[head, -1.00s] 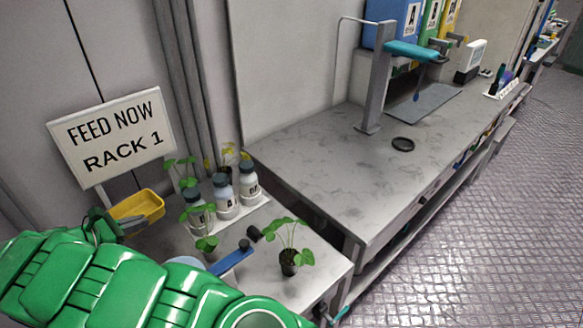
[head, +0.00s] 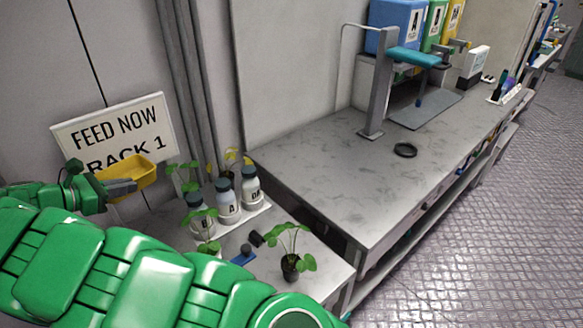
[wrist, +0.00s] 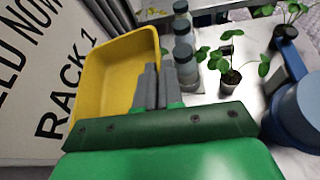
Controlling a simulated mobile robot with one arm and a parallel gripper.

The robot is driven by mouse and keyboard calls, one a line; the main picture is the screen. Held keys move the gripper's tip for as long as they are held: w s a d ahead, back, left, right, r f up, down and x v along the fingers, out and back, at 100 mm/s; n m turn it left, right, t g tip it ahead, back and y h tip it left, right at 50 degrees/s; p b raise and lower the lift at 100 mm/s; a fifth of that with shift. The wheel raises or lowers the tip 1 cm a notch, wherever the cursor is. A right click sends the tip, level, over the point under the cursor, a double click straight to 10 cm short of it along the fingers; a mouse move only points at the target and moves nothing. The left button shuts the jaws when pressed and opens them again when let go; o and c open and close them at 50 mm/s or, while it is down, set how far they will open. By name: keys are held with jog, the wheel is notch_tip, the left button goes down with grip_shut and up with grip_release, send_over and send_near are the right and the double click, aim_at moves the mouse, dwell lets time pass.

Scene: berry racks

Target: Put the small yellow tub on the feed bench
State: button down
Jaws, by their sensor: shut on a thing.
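The small yellow tub (head: 140,173) is in the air in front of the white sign reading "FEED NOW RACK 1" (head: 105,125). My gripper (head: 122,187) is shut on the tub's wall. In the wrist view the tub (wrist: 100,75) hangs at the left of my gripper's grey fingers (wrist: 157,85), and its inside looks empty. A long grey bench (head: 330,185) stands to the right. A smaller, lower grey bench top (head: 320,275) is in front of it; my green arm hides part of it. No label shows which is the feed bench.
Several lidded bottles (head: 228,200) stand on the small bench beside potted plants (head: 290,255). A blue object (wrist: 295,105) sits near them. The long bench has a black ring (head: 405,150), a grey stand (head: 375,95) and coloured bins (head: 390,30). Its near part is clear.

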jog(key=w+d+m+g+h, duration=0.1)
jog(key=w+d, duration=0.3)
jog(key=d, duration=0.6)
jog(key=w+d+m, duration=0.1)
jog(key=w+d, duration=0.4)
jog(key=d, duration=0.5)
jog(key=w+d+g+h, duration=0.1)
jog(key=w+d, duration=0.3)
jog(key=d, duration=0.7)
jog(key=s+d+m+g+h, duration=0.15)
jog(key=s+d, duration=0.25)
jog(key=d, duration=1.2)
jog(key=s+d+m+g+h, duration=0.1)
jog(key=s+d+m+g, duration=0.15)
jog(key=d, duration=1.35)
jog(key=shift+m+t, duration=0.3)
jog(key=w+f, duration=0.8)
jog(key=f, duration=0.1)
jog(key=w+d+f, duration=0.1)
jog(key=w+f, duration=0.3)
jog(key=shift+f, duration=0.4)
jog(key=shift+w+d+f, duration=0.15)
jog(key=shift+w+f, duration=0.45)
jog(key=shift+f, duration=1.6)
